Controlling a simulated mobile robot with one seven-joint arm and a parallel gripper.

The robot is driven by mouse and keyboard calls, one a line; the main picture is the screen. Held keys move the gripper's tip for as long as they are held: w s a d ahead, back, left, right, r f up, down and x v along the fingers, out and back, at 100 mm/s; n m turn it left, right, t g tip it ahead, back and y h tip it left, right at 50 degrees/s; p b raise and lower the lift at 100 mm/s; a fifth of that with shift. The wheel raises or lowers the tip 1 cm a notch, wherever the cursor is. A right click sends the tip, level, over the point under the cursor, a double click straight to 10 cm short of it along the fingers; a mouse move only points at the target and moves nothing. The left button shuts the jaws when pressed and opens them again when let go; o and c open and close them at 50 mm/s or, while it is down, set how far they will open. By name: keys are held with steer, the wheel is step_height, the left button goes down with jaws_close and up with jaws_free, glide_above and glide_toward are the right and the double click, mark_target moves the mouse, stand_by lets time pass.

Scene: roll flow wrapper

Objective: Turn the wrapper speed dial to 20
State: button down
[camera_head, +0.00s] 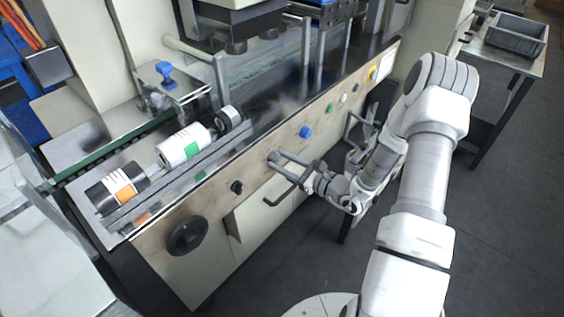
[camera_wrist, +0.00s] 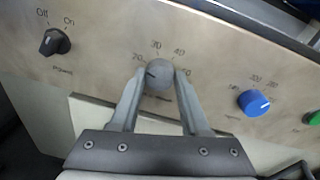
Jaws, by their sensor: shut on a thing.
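The grey dial (camera_wrist: 159,74) is on the beige front panel, with marks around it that read about 20, 30, 40 and 50. A short dark line on its face points left, a little below the 20 mark; the exact setting is hard to read. My gripper (camera_wrist: 160,82) has one finger on each side of the dial and is shut on it. In the head view, my gripper (camera_head: 277,160) reaches the panel from the right, and its fingertips largely cover the dial.
A black Off/On knob (camera_wrist: 54,41) sits left of the dial, and a blue dial (camera_wrist: 254,102) sits right. A green button (camera_wrist: 314,118) is farther right. In the head view, a black handwheel (camera_head: 187,236) is lower left and a drawer handle (camera_head: 280,197) lies below my gripper.

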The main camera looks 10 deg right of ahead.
steer(key=shift+f, duration=0.1)
stand_by(0.4)
steer(key=shift+c, duration=1.9)
jaws_free()
steer(key=p+v, duration=0.2)
steer(key=v, duration=1.5)
steer(key=shift+s+d+r, duration=0.15)
steer(key=shift+s+r, duration=0.05)
